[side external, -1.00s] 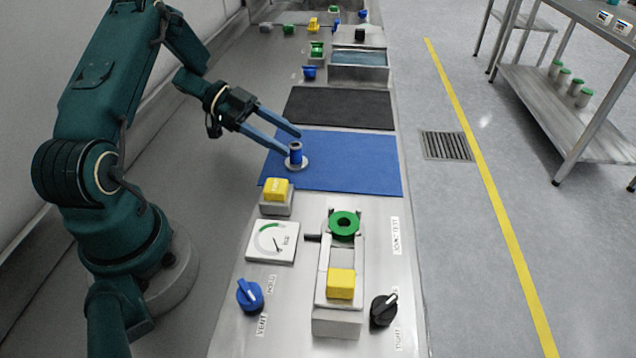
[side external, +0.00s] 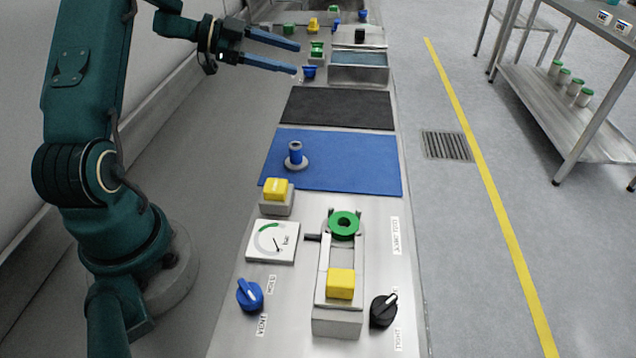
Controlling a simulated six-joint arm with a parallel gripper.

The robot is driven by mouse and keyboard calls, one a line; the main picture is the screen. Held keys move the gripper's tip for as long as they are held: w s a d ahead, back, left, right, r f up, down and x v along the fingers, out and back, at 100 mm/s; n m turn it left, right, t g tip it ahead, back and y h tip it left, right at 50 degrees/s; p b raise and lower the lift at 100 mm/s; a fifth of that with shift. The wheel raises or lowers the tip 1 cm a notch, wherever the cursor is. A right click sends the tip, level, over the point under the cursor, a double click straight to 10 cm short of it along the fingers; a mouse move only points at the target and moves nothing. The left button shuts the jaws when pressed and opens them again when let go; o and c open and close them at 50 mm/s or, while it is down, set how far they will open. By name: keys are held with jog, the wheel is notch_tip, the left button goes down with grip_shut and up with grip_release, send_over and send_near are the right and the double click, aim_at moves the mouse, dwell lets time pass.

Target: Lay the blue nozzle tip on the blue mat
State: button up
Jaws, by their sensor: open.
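A blue cylindrical piece with a pale round flange, seemingly the blue nozzle tip (side external: 295,153), stands upright on the blue mat (side external: 350,172), near the mat's left side. Nothing touches it. My gripper (side external: 298,58) is open, with its two blue-grey fingers apart and nothing between them. It is raised well beyond the mat, at the upper left, pointing right over the far part of the bench.
A black mat (side external: 338,107) lies just beyond the blue one. A metal basin (side external: 358,72) and small coloured parts are farther back. A yellow button (side external: 276,188), a gauge (side external: 272,241) and a slide with a green ring (side external: 344,224) stand nearer.

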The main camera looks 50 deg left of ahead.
jog(key=w+d+r+n+t+y, duration=0.2)
jog(key=r+n+y, duration=0.2)
jog(key=r+y, duration=0.25)
jog(key=w+d+r+n+t+y, duration=0.2)
jog(key=r+n+y, duration=0.25)
jog(key=r, duration=0.35)
jog(key=s+d+f+n+g+h, duration=0.1)
jog(key=s+d+f+g, duration=0.4)
jog(key=s, duration=0.7)
jog(key=s+d+f+n+g+h, duration=0.2)
jog(key=s+d+f+g, duration=0.3)
jog(key=s+d+f, duration=0.4)
jog(key=s+d, duration=0.2)
jog(key=s, duration=0.2)
jog(key=shift+d, duration=0.15)
